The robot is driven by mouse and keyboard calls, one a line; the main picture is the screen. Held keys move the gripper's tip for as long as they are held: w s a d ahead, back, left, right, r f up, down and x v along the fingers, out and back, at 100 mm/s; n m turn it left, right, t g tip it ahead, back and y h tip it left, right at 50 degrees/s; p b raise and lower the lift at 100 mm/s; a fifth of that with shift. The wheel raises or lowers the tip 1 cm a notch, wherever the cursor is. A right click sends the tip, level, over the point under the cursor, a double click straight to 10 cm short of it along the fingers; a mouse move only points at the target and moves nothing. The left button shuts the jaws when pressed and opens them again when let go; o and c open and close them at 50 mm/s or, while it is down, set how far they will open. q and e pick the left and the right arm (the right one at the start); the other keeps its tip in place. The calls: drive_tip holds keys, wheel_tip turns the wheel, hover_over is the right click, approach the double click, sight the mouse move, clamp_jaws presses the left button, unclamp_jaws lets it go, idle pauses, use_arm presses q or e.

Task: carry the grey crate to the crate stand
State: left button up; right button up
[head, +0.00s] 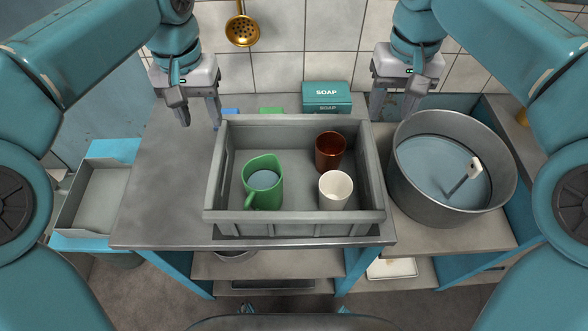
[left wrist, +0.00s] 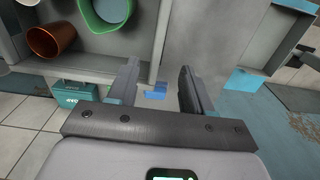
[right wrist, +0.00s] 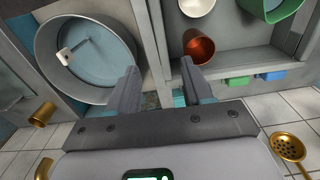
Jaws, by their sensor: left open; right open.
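The grey crate (head: 295,217) sits level on the metal counter. It holds a green mug (head: 262,190) with bluish liquid, a brown cup (head: 330,150) and a cream cup (head: 336,188). My left gripper (head: 200,120) is open and empty by the crate's far left corner. In the left wrist view the crate's side wall (left wrist: 160,32) lines up between its fingers (left wrist: 158,90). My right gripper (head: 392,112) is open and empty by the far right corner, between crate and pot. The right wrist view shows the other side wall (right wrist: 167,35). I cannot tell which surface is the crate stand.
A large round pot (head: 440,200) with bluish liquid and a white-handled tool stands close right of the crate. A grey tray (head: 92,200) sits on a blue-edged unit at left. A soap box (head: 327,97) and sponges are behind the crate. The counter (head: 165,190) left of it is clear.

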sight(216, 159)
use_arm(q)
wheel_tip(216, 159, down, 16)
drive_tip(key=shift+f, duration=0.1)
use_arm(e)
wheel_tip(216, 159, down, 16)
drive_tip(key=shift+f, duration=0.1)
use_arm(q)
drive_tip(key=shift+s+f, duration=0.1)
drive_tip(key=shift+s, duration=0.05)
use_arm(e)
drive_tip(key=shift+s+f, duration=0.1)
drive_tip(key=shift+s, duration=0.05)
use_arm(q)
drive_tip(key=c, duration=0.9)
use_arm(e)
drive_tip(key=c, duration=0.9)
use_arm(q)
clamp_jaws()
use_arm(e)
clamp_jaws()
